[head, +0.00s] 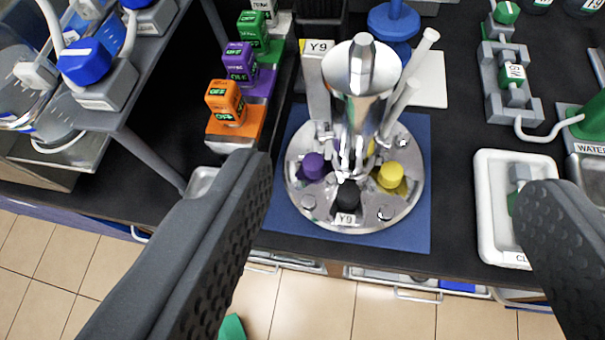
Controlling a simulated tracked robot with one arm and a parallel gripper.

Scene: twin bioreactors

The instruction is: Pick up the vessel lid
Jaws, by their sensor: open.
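The vessel lid (313,204) is a round metal plate lying on a blue mat (285,236) on the black bench. Purple, black and yellow caps, metal fittings and a tall steel post with a wide round top (361,68) stand on it. It bears a Y9 label at its front. My gripper (405,170) is open, with one dark finger at the left and one at the lower right of the view. The lid shows between the fingers, farther away, and nothing is held. The post hides part of the lid's back.
Orange (225,102), purple and green blocks stand left of the mat. A glass vessel unit with a blue part (84,62) is at upper left. A white tray (487,205) lies at right, partly behind a finger. The bench's front edge runs below the mat.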

